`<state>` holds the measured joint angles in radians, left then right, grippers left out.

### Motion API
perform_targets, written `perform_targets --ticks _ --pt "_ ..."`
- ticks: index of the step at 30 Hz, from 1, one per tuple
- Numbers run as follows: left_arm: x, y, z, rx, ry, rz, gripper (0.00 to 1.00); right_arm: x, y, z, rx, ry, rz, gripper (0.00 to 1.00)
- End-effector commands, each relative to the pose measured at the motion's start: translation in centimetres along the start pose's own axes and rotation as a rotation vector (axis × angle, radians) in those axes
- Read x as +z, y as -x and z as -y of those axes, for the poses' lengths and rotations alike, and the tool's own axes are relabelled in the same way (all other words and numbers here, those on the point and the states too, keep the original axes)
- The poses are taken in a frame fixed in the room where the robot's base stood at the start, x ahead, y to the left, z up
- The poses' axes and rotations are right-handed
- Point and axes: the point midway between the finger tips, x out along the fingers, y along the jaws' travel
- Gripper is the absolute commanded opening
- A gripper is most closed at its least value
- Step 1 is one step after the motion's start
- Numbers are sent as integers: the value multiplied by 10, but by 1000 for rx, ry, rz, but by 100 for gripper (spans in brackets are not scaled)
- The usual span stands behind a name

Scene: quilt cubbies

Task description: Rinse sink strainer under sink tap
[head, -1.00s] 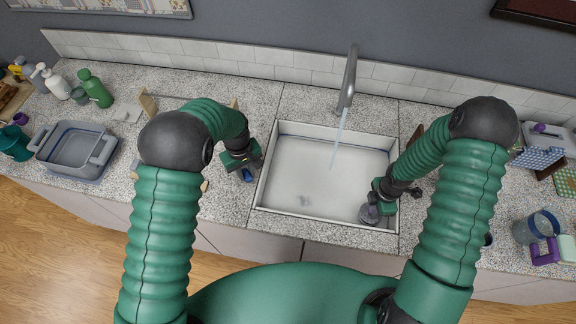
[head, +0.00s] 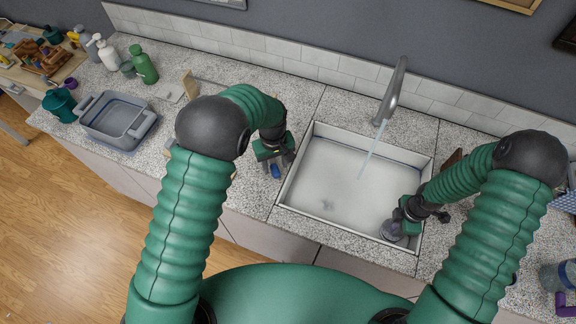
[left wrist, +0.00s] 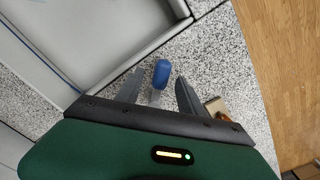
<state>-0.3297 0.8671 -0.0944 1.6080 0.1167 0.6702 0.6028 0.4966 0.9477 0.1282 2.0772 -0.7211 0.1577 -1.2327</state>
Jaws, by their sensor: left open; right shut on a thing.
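The sink (head: 300,200) is a white basin set in the speckled counter. The tap (head: 391,92) stands behind it, and a stream of water (head: 366,163) falls into the basin. My right gripper (head: 402,222) is shut on the sink strainer (head: 391,230), a small dark grey round piece, at the sink's front right corner, apart from the stream. My left gripper (head: 280,160) is open and empty over the counter left of the sink. In the left wrist view its two fingers (left wrist: 158,92) stand apart, with a blue-ended object (left wrist: 162,72) on the counter between or below them.
A grey tub (head: 112,122) sits on the left counter. A green bottle (head: 144,66) and a white bottle (head: 107,55) stand behind it. A wooden item (left wrist: 217,106) lies near the counter edge in the left wrist view. A clear container (head: 557,275) stands far right.

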Motion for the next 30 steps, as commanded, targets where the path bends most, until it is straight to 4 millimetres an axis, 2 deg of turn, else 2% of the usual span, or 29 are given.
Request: perform_targets --ticks 6,12,16,30 --pt "0 57 -2 3 -2 -6 45 0 -9 0 0 0 0 0" --pt "1 92 -3 -1 -2 -1 45 0 -12 0 0 0 0 0" --pt "1 100 -3 -2 -1 0 45 0 -12 0 -1 0 0 0" --pt "1 104 -3 -2 -1 0 45 0 -6 0 0 0 0 0"
